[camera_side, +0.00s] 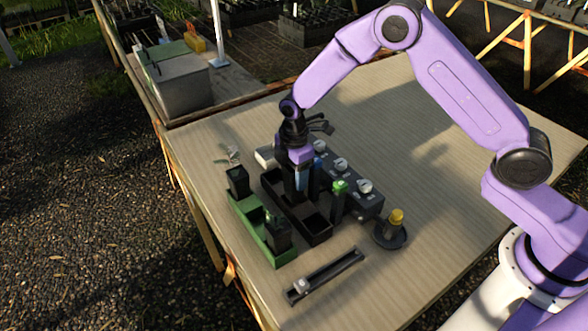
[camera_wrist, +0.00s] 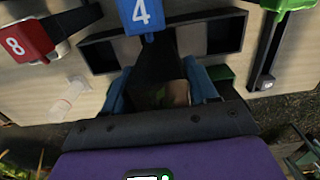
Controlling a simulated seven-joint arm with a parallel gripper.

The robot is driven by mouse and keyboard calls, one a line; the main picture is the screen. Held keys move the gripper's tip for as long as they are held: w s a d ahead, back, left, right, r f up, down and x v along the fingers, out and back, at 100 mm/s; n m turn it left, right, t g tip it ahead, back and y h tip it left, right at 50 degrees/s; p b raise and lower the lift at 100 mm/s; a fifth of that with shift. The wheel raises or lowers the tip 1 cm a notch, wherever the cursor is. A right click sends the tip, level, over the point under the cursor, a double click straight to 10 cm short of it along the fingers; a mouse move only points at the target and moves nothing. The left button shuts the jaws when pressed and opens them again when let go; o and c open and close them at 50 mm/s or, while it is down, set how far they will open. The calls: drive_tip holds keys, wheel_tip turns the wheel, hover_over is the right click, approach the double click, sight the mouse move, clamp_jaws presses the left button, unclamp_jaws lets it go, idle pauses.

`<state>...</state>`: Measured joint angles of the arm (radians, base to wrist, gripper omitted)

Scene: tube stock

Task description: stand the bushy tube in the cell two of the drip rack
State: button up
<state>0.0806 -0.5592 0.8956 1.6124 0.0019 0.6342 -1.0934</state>
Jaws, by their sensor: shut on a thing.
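My gripper (camera_side: 298,190) is low over the black rack (camera_side: 318,226) in the middle of the table. In the wrist view its blue fingers (camera_wrist: 160,92) are on both sides of a dark tapered tube (camera_wrist: 158,72), with brown and some green in its mouth. The gripper is shut on this tube. The rack's open cells (camera_wrist: 213,44) show beside the tube in the wrist view. No cell number is readable on the rack.
A green tray (camera_side: 249,222) with dark tubes (camera_side: 237,181) stands left of the rack. A dark block with pale knobs (camera_side: 365,186) stands behind. A blue tag "4" (camera_wrist: 141,13), a red tag "8" (camera_wrist: 28,40), a yellow-topped stand (camera_side: 396,217) and a rail (camera_side: 325,276) are near.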

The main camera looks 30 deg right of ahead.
drive_tip(key=shift+f, duration=2.25)
drive_tip(key=shift+f, duration=0.35)
drive_tip(key=o, duration=1.2)
drive_tip(key=shift+r, duration=0.1)
wheel_tip(320, 180, up, 16)
drive_tip(key=shift+f, duration=0.1)
drive_tip(key=shift+r, duration=0.75)
